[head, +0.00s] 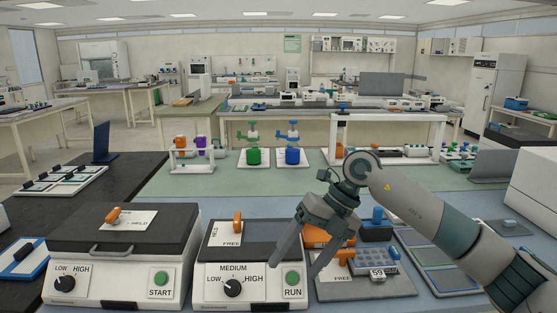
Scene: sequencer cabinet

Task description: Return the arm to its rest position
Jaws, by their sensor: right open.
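My right arm (425,205) comes in from the right and bends down at its wrist. Its right gripper (293,269) is open, with the two fingers spread and nothing seen between them. The fingers point down and left, in front of the right part of the middle cabinet (225,262) in this view, near its green RUN button (292,279). Whether they touch it cannot be told. My left gripper is not in view.
A second cabinet (70,268) with a START button stands to the left. A grey plate with an orange knob (345,256) and a blue rack (378,257) lie under and beside the wrist. Green and blue valve stands (252,156) stand behind. Green bench surface is clear around mid-table.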

